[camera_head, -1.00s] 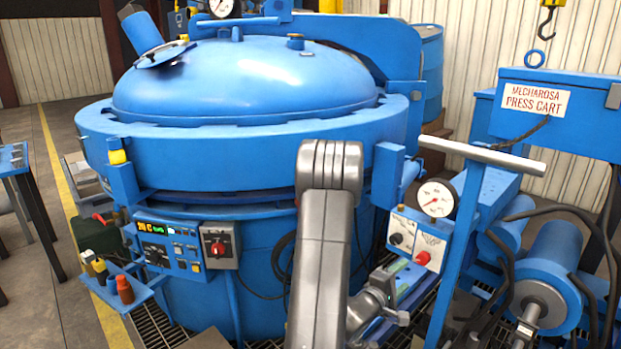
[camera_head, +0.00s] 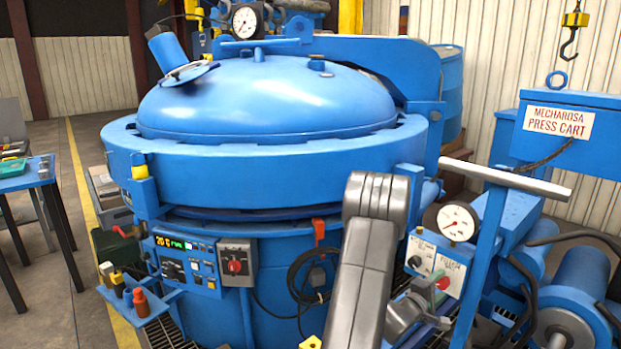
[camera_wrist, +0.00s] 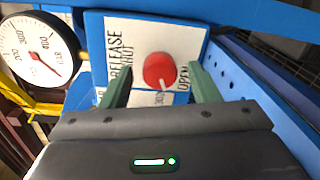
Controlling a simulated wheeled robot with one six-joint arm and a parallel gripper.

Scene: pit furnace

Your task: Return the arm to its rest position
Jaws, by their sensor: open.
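My arm (camera_head: 368,255) rises in front of the blue furnace in the head view, its upper part bent over and the lower part leaning to the right. My gripper (camera_wrist: 160,88) shows in the wrist view with its two green fingers apart and nothing between them touching. The red knob (camera_wrist: 159,70) on the white release panel appears between and beyond the fingertips. Whether the fingers touch the panel cannot be told. In the head view the gripper end is partly hidden behind my arm.
The blue furnace (camera_head: 270,170) with its domed lid stands close in front. A control box (camera_head: 185,262) is on its side. The press cart (camera_head: 585,185), its grey handle (camera_head: 505,178) and a pressure gauge (camera_head: 457,221) crowd the right.

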